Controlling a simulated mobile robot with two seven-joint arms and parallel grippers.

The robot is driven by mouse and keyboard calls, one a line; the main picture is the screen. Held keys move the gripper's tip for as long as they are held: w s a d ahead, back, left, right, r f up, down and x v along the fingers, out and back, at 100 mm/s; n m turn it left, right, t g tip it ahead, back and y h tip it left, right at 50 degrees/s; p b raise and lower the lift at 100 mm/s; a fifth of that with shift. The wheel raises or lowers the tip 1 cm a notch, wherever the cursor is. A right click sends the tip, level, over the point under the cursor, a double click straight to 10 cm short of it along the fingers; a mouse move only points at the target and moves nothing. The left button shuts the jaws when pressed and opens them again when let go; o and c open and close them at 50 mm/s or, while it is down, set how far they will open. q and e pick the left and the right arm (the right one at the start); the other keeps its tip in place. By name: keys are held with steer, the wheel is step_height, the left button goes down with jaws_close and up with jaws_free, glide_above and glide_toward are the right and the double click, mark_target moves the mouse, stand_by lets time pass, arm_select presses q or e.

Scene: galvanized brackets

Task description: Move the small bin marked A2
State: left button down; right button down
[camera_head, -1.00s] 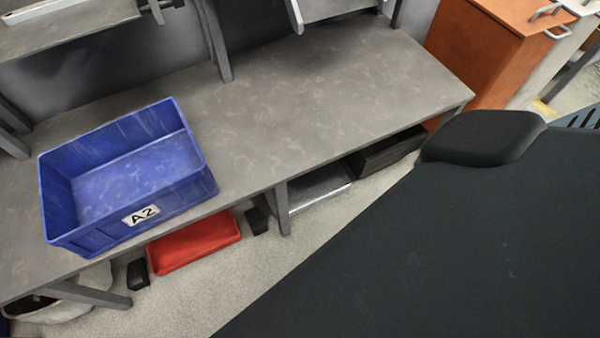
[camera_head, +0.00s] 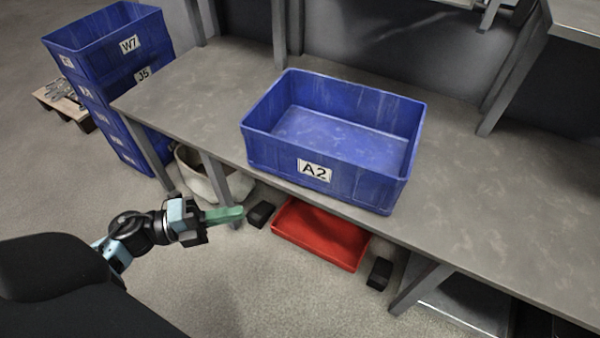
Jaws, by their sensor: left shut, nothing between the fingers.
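The blue bin marked A2 (camera_head: 350,179) stands upright on the grey workbench (camera_head: 470,200), near its front edge. It is open at the top and looks empty. Its white A2 label (camera_head: 314,170) faces me. My left gripper (camera_head: 238,214) is shut and empty, with greenish fingers pointing right. In the picture it is below and left of the bin, in front of the bench and apart from the bin. My right gripper is out of view.
A stack of blue bins (camera_head: 115,75), labelled W7 and J5 among others, stands on the floor left of the bench. A red tray (camera_head: 320,234), black blocks and a pale round container (camera_head: 196,172) are under the bench. Grey uprights (camera_head: 279,30) rise behind.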

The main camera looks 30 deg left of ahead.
mark_target(301, 183)
arm_select(q)
steer(key=shift+w+a+b+x, duration=0.35)
steer(key=shift+b+x, duration=0.25)
steer(key=shift+x, duration=1.55)
steer(key=shift+w+a+b+x, duration=0.35)
steer(key=shift+b+x, duration=0.3)
steer(key=shift+x, duration=1.45)
steer(key=shift+w+a+b+x, duration=0.25)
steer(key=shift+w+b+x, duration=0.25)
steer(key=shift+x, duration=1.65)
steer(key=shift+s, duration=0.1)
steer(key=shift+w+p, duration=0.3)
steer(key=shift+w, duration=0.6)
